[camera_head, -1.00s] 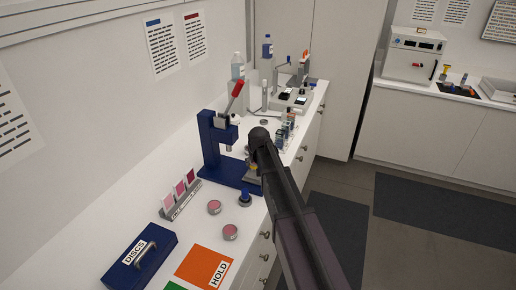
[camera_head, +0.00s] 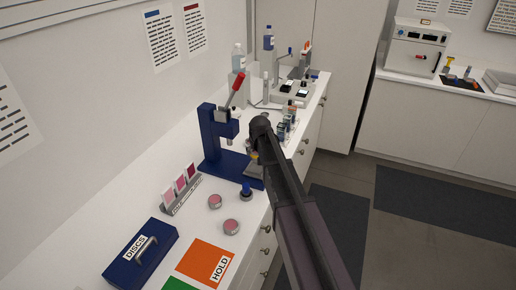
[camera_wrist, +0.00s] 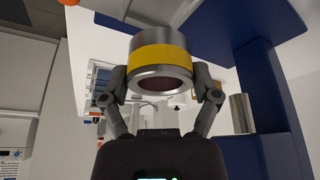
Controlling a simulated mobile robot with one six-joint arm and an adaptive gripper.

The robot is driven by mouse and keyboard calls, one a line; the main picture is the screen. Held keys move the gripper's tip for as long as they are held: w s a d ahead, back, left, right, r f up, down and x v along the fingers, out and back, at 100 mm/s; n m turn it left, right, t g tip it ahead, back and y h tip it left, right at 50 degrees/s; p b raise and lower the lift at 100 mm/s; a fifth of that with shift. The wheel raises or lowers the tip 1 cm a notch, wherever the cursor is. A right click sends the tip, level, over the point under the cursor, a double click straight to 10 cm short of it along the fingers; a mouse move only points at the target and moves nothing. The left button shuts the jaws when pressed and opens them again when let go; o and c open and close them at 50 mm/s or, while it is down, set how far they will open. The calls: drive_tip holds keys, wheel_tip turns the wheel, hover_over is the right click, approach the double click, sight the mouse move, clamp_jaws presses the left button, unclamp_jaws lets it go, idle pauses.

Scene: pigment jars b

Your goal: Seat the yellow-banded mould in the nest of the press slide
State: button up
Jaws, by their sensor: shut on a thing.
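The yellow-banded mould (camera_wrist: 160,58) is a steel ring with a yellow band and a dark reddish opening facing the wrist camera. My gripper (camera_wrist: 163,88) is shut on it, one finger on each side. In the head view the mould (camera_head: 254,156) shows as a small yellow patch, partly hidden by my arm. It is held just above and beside the grey press slide (camera_head: 253,171), at the right of the blue press (camera_head: 212,140). The nest is hidden in the head view. In the wrist view, the press's blue frame (camera_wrist: 284,85) and steel ram (camera_wrist: 242,113) are at right.
The red-handled lever (camera_head: 237,82) rises over the press. Several small jars (camera_head: 287,122) stand behind my gripper.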

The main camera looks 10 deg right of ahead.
drive_tip(key=shift+w+r+p, duration=0.35)
drive_tip(key=shift+r+p, duration=0.05)
drive_tip(key=shift+r, duration=0.15)
drive_tip(key=shift+f, duration=0.2)
drive_tip(key=b, duration=0.6)
hover_over(256, 167)
drive_tip(key=s, duration=0.2)
drive_tip(key=shift+w+f, duration=0.2)
drive_tip(key=shift+f, duration=2.55)
drive_tip(key=shift+f+b, duration=1.1)
drive_tip(key=shift+f, duration=0.05)
drive_tip(key=o, duration=1.1)
drive_tip(key=shift+o, duration=0.2)
drive_tip(key=shift+r, duration=0.25)
wheel_tip(256, 167, up, 8)
drive_tip(key=p, duration=0.8)
drive_tip(key=shift+f, duration=0.15)
